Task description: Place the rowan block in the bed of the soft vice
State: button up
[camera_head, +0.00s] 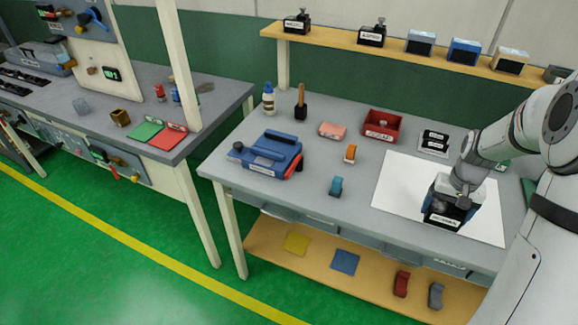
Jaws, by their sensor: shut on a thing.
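My gripper (461,192) is over the white sheet at the right of the grey workbench. It is shut on a dark block with a white label (445,218), and partly covers it. The label is too small to read, so I cannot confirm that this is the rowan block. I cannot tell whether the block touches the sheet. The soft vice appears to be the blue device (272,140) at the left of the same bench, well apart from my gripper. Its bed is too small to make out clearly.
The white sheet (400,190) is otherwise bare. An orange clip (350,153), a blue clip (336,186), a pink block (332,130) and a red bin (381,125) lie between vice and gripper. A wooden shelf (340,37) with several labelled items runs behind. The bench's front middle is clear.

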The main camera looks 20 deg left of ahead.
aim_at(275, 147)
jog(key=z, duration=0.15)
jog(key=k, duration=0.25)
jog(key=z, duration=3.75)
jog(key=k, duration=0.1)
jog(key=u, duration=2)
jog(key=k, duration=2)
jog(key=u, duration=1.8)
jog(key=i, duration=0.9)
jog(key=u, duration=0.1)
